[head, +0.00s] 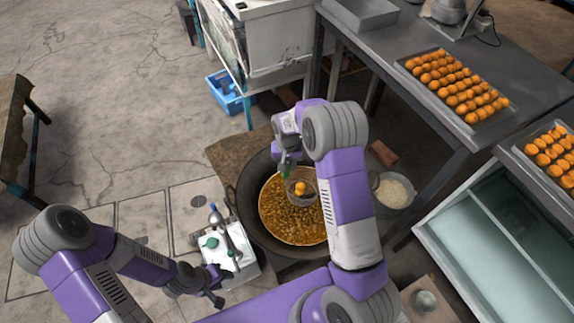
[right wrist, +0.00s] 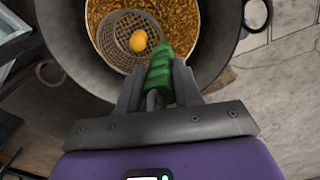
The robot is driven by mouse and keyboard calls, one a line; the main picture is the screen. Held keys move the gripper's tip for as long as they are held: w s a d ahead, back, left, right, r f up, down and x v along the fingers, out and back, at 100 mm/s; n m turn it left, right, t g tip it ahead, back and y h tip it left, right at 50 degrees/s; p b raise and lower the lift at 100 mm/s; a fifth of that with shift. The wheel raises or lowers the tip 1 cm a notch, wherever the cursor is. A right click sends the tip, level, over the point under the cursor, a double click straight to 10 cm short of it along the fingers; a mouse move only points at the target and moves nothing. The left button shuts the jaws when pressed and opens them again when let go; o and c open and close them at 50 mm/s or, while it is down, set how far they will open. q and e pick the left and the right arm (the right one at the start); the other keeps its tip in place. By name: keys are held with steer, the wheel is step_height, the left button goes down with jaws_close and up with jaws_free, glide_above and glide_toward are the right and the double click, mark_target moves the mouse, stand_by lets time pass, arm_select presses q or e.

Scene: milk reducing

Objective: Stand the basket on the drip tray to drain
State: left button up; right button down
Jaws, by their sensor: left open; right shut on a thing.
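The round wire basket (head: 309,197) is over the wok of golden oil (head: 272,215) and holds an orange ball (head: 299,188). In the right wrist view the basket (right wrist: 117,42) shows with its ball (right wrist: 138,40). I cannot tell whether it touches the oil. My right gripper (head: 287,158) is shut on the basket's green handle (right wrist: 160,75). My left gripper (head: 219,286) is open and empty, beside the white box (head: 237,277) left of the wok. A shallow grey metal tray (head: 362,14) lies on the back table; I cannot tell if it is the drip tray.
Trays of orange balls (head: 459,84) (head: 556,150) stand at the right. A bowl of white stuff (head: 394,191) sits right of the wok (head: 246,190). A glass-topped cabinet (head: 465,255) fills the lower right. A blue crate (head: 226,92) is on the floor; open floor lies left.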

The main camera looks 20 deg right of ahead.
step_height(320, 180, up, 3)
steer(key=shift+p, duration=0.7)
steer(key=shift+f, duration=0.15)
